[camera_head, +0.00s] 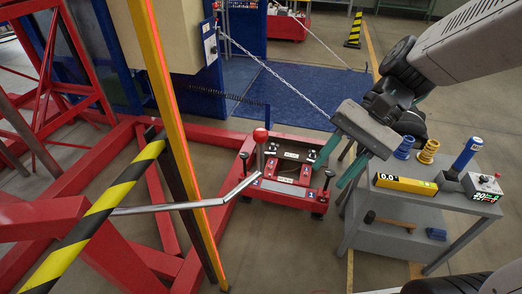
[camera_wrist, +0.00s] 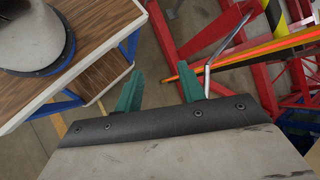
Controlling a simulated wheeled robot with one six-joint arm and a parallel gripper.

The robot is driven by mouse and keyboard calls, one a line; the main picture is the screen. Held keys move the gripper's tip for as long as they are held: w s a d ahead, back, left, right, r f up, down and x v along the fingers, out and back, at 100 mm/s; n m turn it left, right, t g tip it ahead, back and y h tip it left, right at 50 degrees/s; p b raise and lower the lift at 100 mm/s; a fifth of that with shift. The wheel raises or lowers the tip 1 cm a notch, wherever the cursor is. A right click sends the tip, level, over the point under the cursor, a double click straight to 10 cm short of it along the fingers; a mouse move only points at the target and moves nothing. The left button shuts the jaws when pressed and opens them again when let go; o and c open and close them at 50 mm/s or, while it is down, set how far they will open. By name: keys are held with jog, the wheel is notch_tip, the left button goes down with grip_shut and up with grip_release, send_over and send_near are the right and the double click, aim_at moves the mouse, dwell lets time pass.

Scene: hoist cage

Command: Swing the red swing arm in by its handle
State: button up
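My gripper (camera_head: 329,177) hangs right of the red frame in the head view, its two green fingers apart with nothing seen between them. In the wrist view the gripper (camera_wrist: 159,68) is also open and empty, over floor. A red, low assembly (camera_head: 285,187) with black knobs sits left of the fingers. A lever with a red ball knob (camera_head: 260,135) stands at its left. A bent, bare metal bar (camera_head: 165,208) runs leftward from near it; it also shows in the wrist view (camera_wrist: 226,45), right of the fingers. I cannot tell which part is the swing arm's handle.
A yellow post (camera_head: 165,100) and a striped bar (camera_head: 95,215) cross the left. A wood-topped table (camera_wrist: 75,45) is left in the wrist view.

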jog(key=w+a+f+m+y, duration=0.5)
jog(key=w+f+m+y, duration=0.15)
jog(key=w, duration=0.35)
jog(key=m+t+y, duration=0.4)
jog(key=m+t, duration=0.2)
jog(key=m, duration=0.2)
send_near(260, 152)
jog(key=w+a, duration=0.1)
jog(key=a, duration=0.6)
jog(key=w+a, duration=0.1)
jog(key=a, duration=0.1)
jog(key=shift+a+f, duration=0.35)
jog(key=shift+a, duration=0.05)
grip_shut()
